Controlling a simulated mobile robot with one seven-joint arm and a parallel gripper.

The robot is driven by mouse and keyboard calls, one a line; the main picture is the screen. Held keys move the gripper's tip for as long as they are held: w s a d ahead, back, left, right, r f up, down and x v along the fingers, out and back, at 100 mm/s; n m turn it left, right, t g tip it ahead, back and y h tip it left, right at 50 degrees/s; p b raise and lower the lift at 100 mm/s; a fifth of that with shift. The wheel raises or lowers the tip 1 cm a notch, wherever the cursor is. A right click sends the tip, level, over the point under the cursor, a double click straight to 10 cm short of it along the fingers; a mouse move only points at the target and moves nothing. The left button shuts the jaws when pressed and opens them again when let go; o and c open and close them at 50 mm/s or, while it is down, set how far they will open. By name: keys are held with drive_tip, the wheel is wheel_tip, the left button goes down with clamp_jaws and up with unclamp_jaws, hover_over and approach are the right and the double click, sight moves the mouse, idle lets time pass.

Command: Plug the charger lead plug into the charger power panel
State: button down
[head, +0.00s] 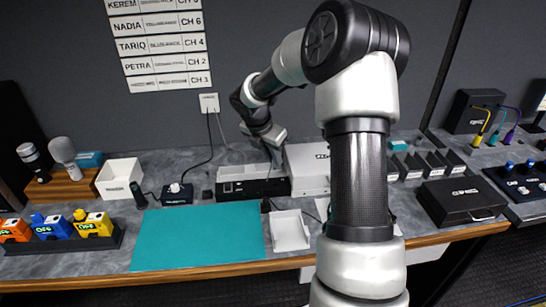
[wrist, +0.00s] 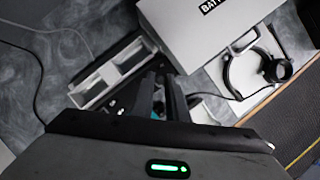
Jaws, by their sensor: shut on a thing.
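My gripper (wrist: 158,92) is shut, with its dark fingers over the front edge of a black-and-white charger unit (head: 250,187). The thing between the fingers is mostly hidden; a thin dark lead (wrist: 228,97) runs off to the right beside them, so it appears to be the charger lead plug. The unit's slotted white top shows in the wrist view (wrist: 112,70). Its black front face (wrist: 118,101), which may be the power panel, is partly covered by the fingers. I cannot tell whether the plug touches it. In the head view my gripper (head: 274,165) is small and its tips are unclear.
A white battery case (head: 307,168) stands right of the charger. A white tray (head: 291,231) sits in front, and a teal mat (head: 197,236) lies left. A wall plate (head: 209,103) has leads hanging down. A black case (head: 461,199) is farther right.

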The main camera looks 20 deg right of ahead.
drive_tip(key=shift+r+p, duration=0.1)
drive_tip(key=shift+p, duration=0.35)
drive_tip(key=shift+f+b, duration=1.85)
drive_tip(key=shift+f, duration=1.2)
drive_tip(key=shift+p, duration=0.75)
drive_tip(key=shift+f+b, duration=0.75)
drive_tip(key=shift+f, duration=0.45)
drive_tip(key=c, duration=1.7)
unclamp_jaws()
drive_tip(key=shift+o, duration=0.2)
drive_tip(key=p+v, duration=0.2)
drive_tip(key=v, duration=1.5)
drive_tip(key=shift+r, duration=0.25)
